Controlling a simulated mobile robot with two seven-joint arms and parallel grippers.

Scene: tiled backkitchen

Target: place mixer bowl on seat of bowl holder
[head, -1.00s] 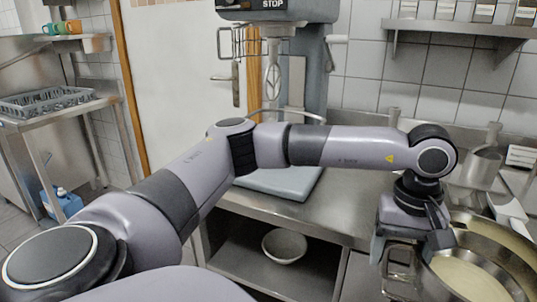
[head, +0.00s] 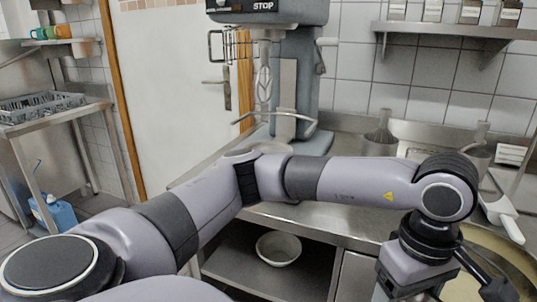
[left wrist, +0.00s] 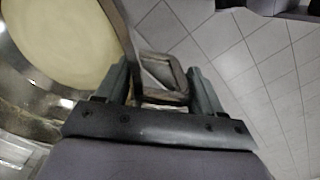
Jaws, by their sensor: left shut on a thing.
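The steel mixer bowl (head: 517,257), with pale contents, is at the lower right of the head view, partly cut off and partly behind my left wrist. In the left wrist view the bowl (left wrist: 112,18) fills the upper left, and its bracket-like handle (left wrist: 177,72) lies between the fingers of my left gripper (left wrist: 162,85). The gripper is shut on that handle.
A steel counter (head: 330,220) runs below the mixer, with a white bowl (head: 278,248) on its lower shelf. Containers (head: 380,140) and a white-handled scoop (head: 503,213) are at the right. A wall shelf (head: 460,30) hangs above. A rack (head: 50,103) stands left.

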